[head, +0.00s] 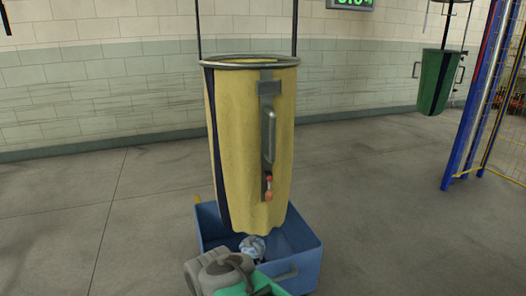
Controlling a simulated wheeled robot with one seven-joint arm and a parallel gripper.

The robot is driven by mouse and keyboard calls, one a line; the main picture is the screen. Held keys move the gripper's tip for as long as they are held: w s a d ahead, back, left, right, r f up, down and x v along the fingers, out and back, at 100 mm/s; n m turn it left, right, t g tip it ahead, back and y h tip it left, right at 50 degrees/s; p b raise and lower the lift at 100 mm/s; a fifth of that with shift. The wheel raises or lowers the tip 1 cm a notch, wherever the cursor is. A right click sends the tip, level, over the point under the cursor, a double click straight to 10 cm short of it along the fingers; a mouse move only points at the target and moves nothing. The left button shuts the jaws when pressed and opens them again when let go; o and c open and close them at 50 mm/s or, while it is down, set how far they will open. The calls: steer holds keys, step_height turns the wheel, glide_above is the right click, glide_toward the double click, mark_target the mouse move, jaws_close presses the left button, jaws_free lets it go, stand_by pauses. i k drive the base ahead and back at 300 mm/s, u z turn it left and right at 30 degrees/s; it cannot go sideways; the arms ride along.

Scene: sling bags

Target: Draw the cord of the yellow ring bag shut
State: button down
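The yellow ring bag (238,135) hangs upright from a metal ring (245,62) on two dark rods. A dark stripe runs down its left side. A grey metal handle (269,136) is on its front, with a small orange-red piece (268,190) below it, perhaps the cord's toggle. The cord itself is too small to make out. The bag's lower hem is wavy and hangs over a blue crate; its underside is hidden. Grey and green parts at the bottom edge look like my arm. I cannot make out my gripper's fingers.
The blue crate (304,262) stands on the floor under the bag, with a crumpled blue-white thing (252,246) in it. A green bag (436,80) hangs at the back right near a blue post (470,110) and yellow mesh. The floor at left is clear.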

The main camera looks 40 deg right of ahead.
mark_target(268, 195)
steer(key=z, duration=0.55)
steer(key=i, duration=0.5)
steer(key=u, duration=1.5)
